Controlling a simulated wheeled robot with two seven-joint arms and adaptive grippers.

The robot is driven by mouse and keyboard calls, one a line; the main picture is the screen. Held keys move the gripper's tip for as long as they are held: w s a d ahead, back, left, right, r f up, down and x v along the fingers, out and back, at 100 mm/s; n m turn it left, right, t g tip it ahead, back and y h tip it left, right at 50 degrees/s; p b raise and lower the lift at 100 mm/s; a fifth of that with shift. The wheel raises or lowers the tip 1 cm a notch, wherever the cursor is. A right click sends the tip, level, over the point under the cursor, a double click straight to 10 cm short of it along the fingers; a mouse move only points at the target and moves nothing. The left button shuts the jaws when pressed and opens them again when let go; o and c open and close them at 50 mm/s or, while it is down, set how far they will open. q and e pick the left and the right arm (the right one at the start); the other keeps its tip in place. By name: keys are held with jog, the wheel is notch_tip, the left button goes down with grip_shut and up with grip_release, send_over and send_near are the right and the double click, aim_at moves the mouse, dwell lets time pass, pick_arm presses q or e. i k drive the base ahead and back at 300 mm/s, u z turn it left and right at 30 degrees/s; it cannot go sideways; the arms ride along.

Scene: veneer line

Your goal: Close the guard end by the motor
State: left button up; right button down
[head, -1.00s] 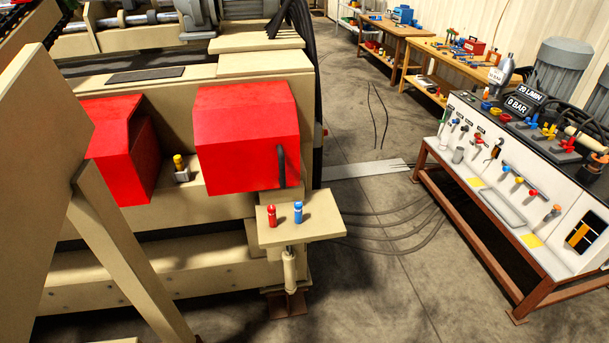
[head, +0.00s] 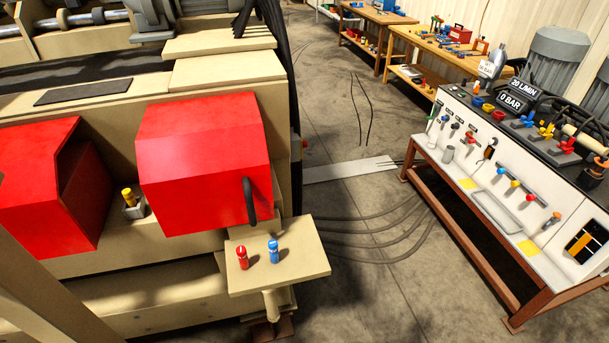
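Two red guard covers sit on the beige machine (head: 90,92). A gap between the guards shows a small yellow-topped fitting (head: 130,198) in a grey block. Neither of my grippers is in view.
A hydraulic bench (head: 470,150) stands at right. Hoses (head: 375,232) cross the floor between. Workbenches (head: 430,40) stand behind.

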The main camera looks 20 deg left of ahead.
aim_at(204, 165)
jog(key=u, duration=0.15)
jog(key=i, duration=0.9)
jog(key=u, duration=0.3)
